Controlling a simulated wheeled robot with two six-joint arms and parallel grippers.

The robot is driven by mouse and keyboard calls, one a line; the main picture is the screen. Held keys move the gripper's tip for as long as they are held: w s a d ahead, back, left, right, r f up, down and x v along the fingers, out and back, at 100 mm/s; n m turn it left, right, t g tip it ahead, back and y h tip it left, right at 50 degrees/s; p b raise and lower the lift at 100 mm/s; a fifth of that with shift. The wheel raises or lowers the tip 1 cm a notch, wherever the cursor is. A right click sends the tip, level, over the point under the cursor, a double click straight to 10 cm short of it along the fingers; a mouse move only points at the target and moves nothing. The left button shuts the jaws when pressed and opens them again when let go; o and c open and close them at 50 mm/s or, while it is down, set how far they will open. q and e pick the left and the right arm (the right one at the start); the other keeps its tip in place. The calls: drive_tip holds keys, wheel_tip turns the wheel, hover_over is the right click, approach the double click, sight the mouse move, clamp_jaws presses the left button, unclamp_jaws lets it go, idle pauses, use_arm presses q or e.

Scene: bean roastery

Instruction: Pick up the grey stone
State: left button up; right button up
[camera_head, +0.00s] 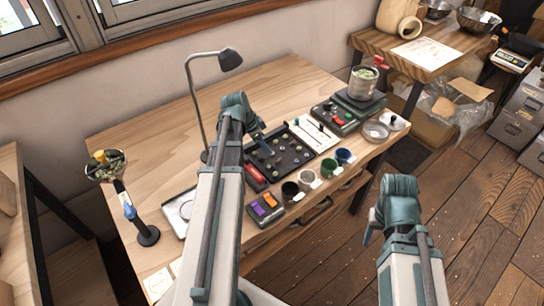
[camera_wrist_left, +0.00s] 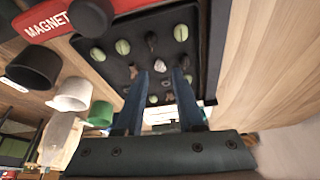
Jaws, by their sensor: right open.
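A black tray (camera_head: 297,171) of small green and brown beans lies on the wooden table, and fills the upper middle of the left wrist view (camera_wrist_left: 208,60). A small pale grey lump, apparently the grey stone (camera_wrist_left: 159,66), lies in it among the beans; I cannot single it out in the head view. My left gripper (camera_head: 262,142) is over the tray. In the wrist view its two blue fingers (camera_wrist_left: 160,74) are apart, with the grey lump showing between their tips; no contact is visible. My right gripper (camera_head: 369,226) is open, away from the table at the right.
A red magnet bar (camera_head: 255,174) lies beside the tray's left edge. Black, white, green and blue cups (camera_head: 346,157) line the front. A desk lamp (camera_head: 230,60) stands behind. A scale with a jar (camera_head: 364,82) is at right. The table's back left is clear.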

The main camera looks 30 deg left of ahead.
sight(269, 156)
use_arm(q)
drive_tip(key=b+x, duration=0.3)
drive_tip(key=x, duration=0.1)
drive_tip(key=shift+w+d, duration=0.15)
drive_tip(key=shift+w, duration=0.05)
drive_tip(key=shift+c, duration=0.3)
clamp_jaws()
